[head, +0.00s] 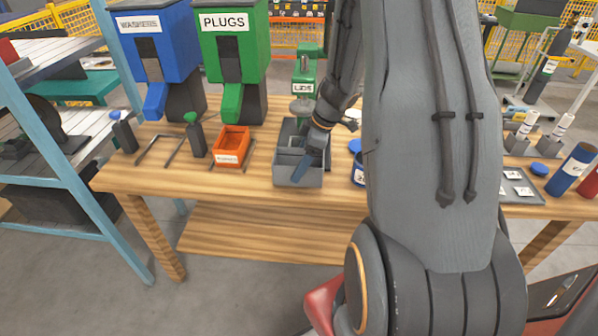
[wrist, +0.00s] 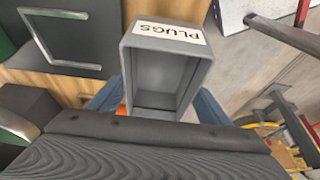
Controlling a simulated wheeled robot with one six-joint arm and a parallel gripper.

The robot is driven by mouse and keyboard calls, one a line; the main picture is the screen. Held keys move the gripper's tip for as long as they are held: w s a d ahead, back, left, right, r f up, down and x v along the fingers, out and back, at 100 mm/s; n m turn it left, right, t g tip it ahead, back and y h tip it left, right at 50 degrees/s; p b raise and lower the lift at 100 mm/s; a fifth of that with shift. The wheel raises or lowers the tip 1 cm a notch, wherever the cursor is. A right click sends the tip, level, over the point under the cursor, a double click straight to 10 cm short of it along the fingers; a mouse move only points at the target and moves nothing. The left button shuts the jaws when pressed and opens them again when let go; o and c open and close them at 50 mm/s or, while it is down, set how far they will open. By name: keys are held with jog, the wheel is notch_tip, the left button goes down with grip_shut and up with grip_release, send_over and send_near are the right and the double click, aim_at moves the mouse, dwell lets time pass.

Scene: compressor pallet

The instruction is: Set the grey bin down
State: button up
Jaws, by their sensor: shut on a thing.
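The grey bin (head: 298,178) is at the front part of the wooden bench in the head view, near its edge. In the wrist view the bin (wrist: 165,75) is open, empty as far as I can see, and has a white PLUGS label. My gripper (head: 304,166) is shut on the bin; one blue finger shows against it in the head view. In the wrist view the blue fingers of my gripper (wrist: 155,103) lie on both sides of the bin. I cannot tell whether the bin's underside touches the bench.
An orange bin (head: 231,147) stands on the bench (head: 140,178) to the left, beside a metal U-shaped frame. Blue WASHERS (head: 158,50) and green PLUGS (head: 232,45) dispensers and a green LIDS unit (head: 303,78) stand behind. A small tray (head: 520,190) is at right.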

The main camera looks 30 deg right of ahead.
jog(key=shift+f, duration=1.85)
jog(key=shift+a+f, duration=0.1)
jog(key=shift+f, duration=0.05)
jog(key=o, duration=1.1)
